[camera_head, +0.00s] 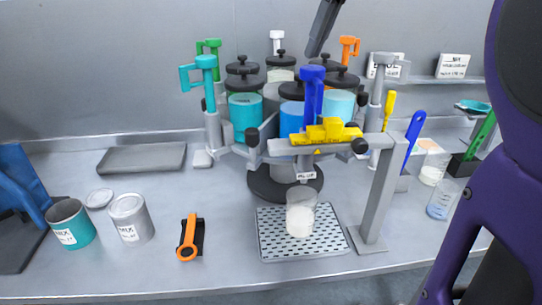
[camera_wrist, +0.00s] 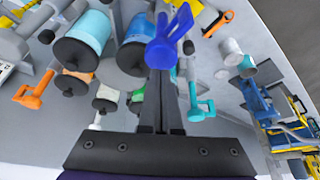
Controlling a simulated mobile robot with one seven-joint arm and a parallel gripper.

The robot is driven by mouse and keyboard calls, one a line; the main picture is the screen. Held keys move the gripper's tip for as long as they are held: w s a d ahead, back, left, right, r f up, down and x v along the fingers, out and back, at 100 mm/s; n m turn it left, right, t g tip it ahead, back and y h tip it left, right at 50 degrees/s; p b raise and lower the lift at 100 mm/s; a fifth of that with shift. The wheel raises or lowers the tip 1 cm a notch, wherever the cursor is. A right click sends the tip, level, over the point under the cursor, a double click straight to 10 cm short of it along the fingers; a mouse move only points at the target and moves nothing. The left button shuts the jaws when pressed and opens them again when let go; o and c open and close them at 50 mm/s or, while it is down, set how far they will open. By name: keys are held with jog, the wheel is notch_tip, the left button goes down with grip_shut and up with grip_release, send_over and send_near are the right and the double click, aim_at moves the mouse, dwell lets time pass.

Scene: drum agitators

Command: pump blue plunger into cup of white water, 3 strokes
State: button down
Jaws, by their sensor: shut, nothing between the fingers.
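The blue plunger (camera_head: 312,92) stands upright at the front of the carousel of drums, with its blue drum (camera_head: 291,118) just behind it. My gripper (camera_head: 314,50) points down from the top of the head view, its shut fingertips just above the plunger's blue top. In the wrist view my gripper (camera_wrist: 161,128) is shut and empty, and the blue plunger (camera_wrist: 166,52) shows past the fingertips; I cannot tell whether they touch. The clear cup (camera_head: 300,216) with white liquid stands upright on the perforated tray (camera_head: 270,240), below the front dispensing spot.
A yellow piece (camera_head: 327,131) sits on the grey stand (camera_head: 378,195) in front of the carousel. Teal (camera_head: 204,85), orange and other plungers ring the drums.

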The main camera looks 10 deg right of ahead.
aim_at(314, 68)
jog(key=shift+f, duration=0.1)
dwell(0.3)
jog(key=shift+f+b, duration=1.65)
jog(key=shift+f, duration=0.55)
jog(key=shift+r, duration=0.2)
notch_tip(314, 68, up, 4)
jog(key=p, duration=0.4)
jog(key=shift+r+p, duration=0.15)
jog(key=shift+p, duration=0.15)
jog(key=shift+f, duration=0.2)
